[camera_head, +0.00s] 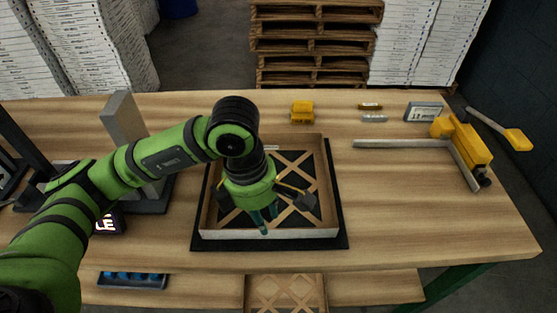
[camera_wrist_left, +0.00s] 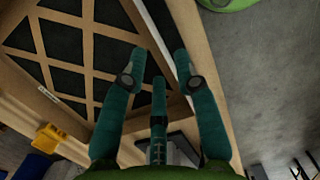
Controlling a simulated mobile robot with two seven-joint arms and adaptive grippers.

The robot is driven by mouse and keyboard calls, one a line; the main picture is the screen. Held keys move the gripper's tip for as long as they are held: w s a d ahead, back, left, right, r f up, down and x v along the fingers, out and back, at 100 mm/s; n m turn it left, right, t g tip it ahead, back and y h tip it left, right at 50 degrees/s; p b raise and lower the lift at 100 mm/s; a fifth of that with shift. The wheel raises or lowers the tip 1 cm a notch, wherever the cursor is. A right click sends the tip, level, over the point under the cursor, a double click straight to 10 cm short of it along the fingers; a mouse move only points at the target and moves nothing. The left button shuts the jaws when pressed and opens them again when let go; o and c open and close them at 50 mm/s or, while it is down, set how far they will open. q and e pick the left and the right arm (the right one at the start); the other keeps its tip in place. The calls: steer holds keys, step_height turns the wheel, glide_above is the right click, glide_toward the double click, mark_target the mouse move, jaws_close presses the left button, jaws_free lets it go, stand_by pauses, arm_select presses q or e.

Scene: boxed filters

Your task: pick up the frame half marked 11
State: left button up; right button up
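A shallow cardboard frame half (camera_head: 325,190) with a diagonal lattice lies on a black mat (camera_head: 341,235) in the middle of the table. The lattice also shows in the left wrist view (camera_wrist_left: 89,60). I cannot read an 11 on it. A second lattice frame piece (camera_head: 285,291) shows below the table's front edge, partly cut off; its mark is not readable. My left gripper (camera_head: 266,220) is over the front part of the frame half on the mat. Its teal fingers (camera_wrist_left: 162,60) are apart, near the frame's edge. I cannot tell whether they touch it. My right gripper is out of view.
A yellow-handled tool with a long bar (camera_head: 400,143) lies at the right. A yellow block (camera_head: 302,112) and small labelled pieces (camera_head: 374,118) lie at the back. A grey upright stand (camera_head: 123,118) is at the left. The table's front right is clear.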

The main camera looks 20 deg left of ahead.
mark_target(269, 230)
arm_select(q)
steer(key=shift+w+a, duration=0.1)
steer(key=shift+w, duration=0.25)
steer(key=shift+s+f+p, duration=0.45)
steer(key=shift+s+p, duration=0.05)
steer(key=shift+s, duration=0.1)
steer(key=shift+s+f, duration=0.15)
steer(key=shift+f, duration=0.15)
steer(key=f, duration=0.1)
steer(key=f+p, duration=0.1)
steer(key=w+d+f+p, duration=0.1)
steer(key=f, duration=0.1)
steer(key=shift+w, duration=0.1)
steer(key=shift+f, duration=0.45)
jaws_close()
